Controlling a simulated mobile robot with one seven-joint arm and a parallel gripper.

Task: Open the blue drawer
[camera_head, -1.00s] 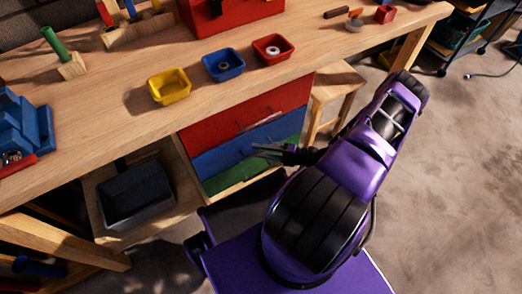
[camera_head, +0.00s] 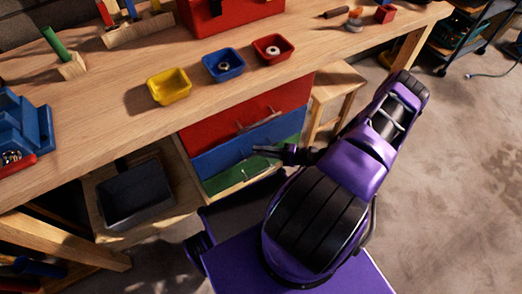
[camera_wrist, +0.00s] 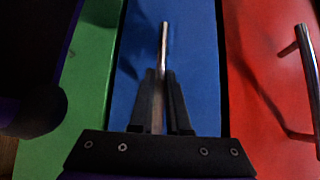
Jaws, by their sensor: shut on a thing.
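The blue drawer (camera_head: 216,158) is the middle one of three fronts under the workbench, between a red one above and a green one below. In the wrist view the blue front (camera_wrist: 197,62) fills the middle, with a metal bar handle (camera_wrist: 164,45) running away from me. My gripper (camera_head: 266,151) is at the right part of the blue front. In the wrist view its two black fingers (camera_wrist: 160,80) are closed around the near part of the handle. The blue front looks flush with its neighbours. In the head view my gripper hides most of the blue handle.
The red drawer (camera_head: 212,122) with its own metal handle is above, and the green drawer (camera_head: 219,181) is below. The workbench top (camera_head: 110,110) overhangs them. A wooden stool (camera_head: 338,82) stands close on the right, and a dark bin (camera_head: 137,219) sits on the left.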

